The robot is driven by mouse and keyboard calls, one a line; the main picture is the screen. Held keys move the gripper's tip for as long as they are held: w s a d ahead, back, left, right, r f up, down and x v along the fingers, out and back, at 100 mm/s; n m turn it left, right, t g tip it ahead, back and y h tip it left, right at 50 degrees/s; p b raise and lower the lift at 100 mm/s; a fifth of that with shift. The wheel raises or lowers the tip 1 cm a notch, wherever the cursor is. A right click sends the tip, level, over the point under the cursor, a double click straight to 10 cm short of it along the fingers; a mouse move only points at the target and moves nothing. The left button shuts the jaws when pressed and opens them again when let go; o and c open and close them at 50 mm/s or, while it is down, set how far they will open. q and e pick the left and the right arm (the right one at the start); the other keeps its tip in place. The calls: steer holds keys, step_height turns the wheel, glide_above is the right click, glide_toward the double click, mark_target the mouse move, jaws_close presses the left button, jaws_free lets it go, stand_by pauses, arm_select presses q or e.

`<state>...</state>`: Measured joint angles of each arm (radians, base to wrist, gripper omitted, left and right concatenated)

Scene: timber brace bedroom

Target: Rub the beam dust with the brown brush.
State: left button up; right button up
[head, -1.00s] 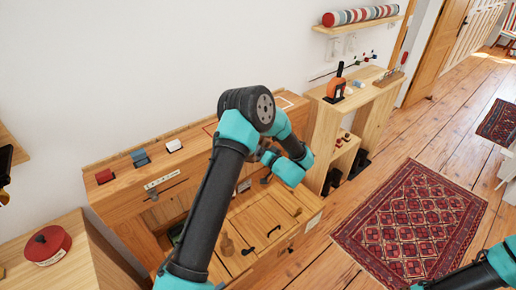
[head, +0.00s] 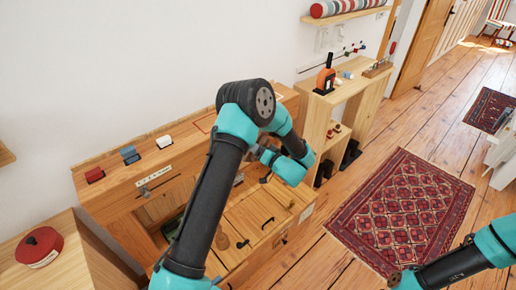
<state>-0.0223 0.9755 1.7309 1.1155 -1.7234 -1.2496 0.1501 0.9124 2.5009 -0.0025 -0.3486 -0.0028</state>
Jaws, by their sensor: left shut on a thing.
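My left gripper (head: 262,155) is above the back part of the wooden workbench (head: 128,200), partly hidden behind my own wrist. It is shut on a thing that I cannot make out. I cannot tell the brown brush apart in this view. A small brown turned wooden piece (head: 222,241) stands on the bench's lower surface, partly beside my forearm. No beam dust can be made out. Only links of my right arm show at the lower right; its gripper is out of view.
A shelf unit (head: 345,105) carries an orange tool (head: 325,80). A patterned rug (head: 400,208) lies on open floor.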

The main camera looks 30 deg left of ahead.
arm_select(q)
steer(key=shift+v, duration=1.35)
steer(key=w+d+f+m+t+h, duration=0.4)
steer(key=d+f+m+t+h, duration=0.7)
steer(key=m+h, duration=0.3)
steer(key=d+f+h, duration=0.1)
steer(key=h, duration=0.2)
steer(key=shift+t, duration=0.4)
steer(key=shift+w+a, duration=0.1)
